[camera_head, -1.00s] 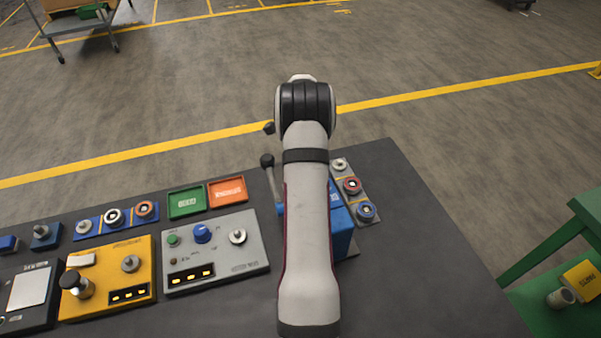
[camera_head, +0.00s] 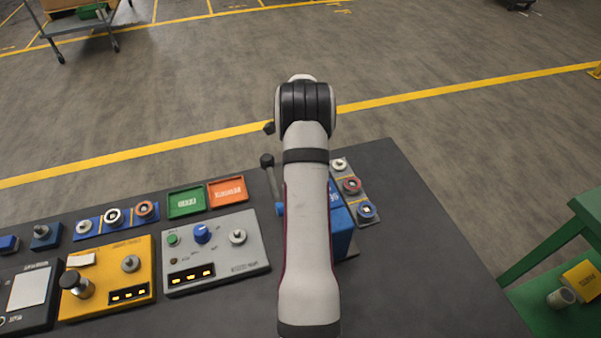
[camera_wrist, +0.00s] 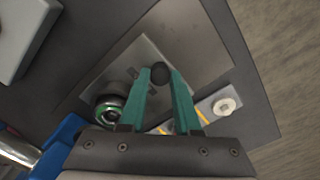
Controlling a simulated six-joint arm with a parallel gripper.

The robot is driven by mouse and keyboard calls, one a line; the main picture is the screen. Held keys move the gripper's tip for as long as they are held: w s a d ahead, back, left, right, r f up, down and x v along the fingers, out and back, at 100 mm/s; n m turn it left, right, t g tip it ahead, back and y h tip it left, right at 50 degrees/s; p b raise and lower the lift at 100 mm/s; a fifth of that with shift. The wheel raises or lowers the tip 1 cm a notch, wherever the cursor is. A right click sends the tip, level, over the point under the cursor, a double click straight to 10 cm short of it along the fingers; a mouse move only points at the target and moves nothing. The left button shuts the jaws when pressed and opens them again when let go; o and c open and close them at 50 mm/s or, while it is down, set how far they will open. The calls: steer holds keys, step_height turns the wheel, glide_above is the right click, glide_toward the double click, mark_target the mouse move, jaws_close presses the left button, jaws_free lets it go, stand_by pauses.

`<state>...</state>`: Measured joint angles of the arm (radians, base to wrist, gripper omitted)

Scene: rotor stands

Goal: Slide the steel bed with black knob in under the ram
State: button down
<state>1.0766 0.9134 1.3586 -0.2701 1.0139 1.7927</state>
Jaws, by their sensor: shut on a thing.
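The steel bed (camera_wrist: 188,42) is a flat grey plate in the wrist view, lying on the dark bench top. Its round black knob (camera_wrist: 160,74) sits between the tips of my gripper (camera_wrist: 160,82), whose two green fingers are shut on it. A round part with a green and silver ring (camera_wrist: 109,110) rests at the plate's left corner. The blue press body (camera_wrist: 62,142) is at the lower left of the wrist view, and the ram itself cannot be made out. In the head view my arm hides the bed and most of the blue press (camera_head: 342,232).
A strip with round parts (camera_head: 352,186) lies right of the press; its pale disc shows in the wrist view (camera_wrist: 224,106). A lever with a black knob (camera_head: 267,161) stands at the press's left. Grey (camera_head: 216,252) and yellow (camera_head: 108,276) panels are further left. The bench's right edge is close.

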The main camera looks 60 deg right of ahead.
steer(key=shift+s+a, duration=1.3)
steer(key=c, duration=0.6)
jaws_free()
step_height(320, 180, up, 16)
steer(key=shift+f, duration=0.1)
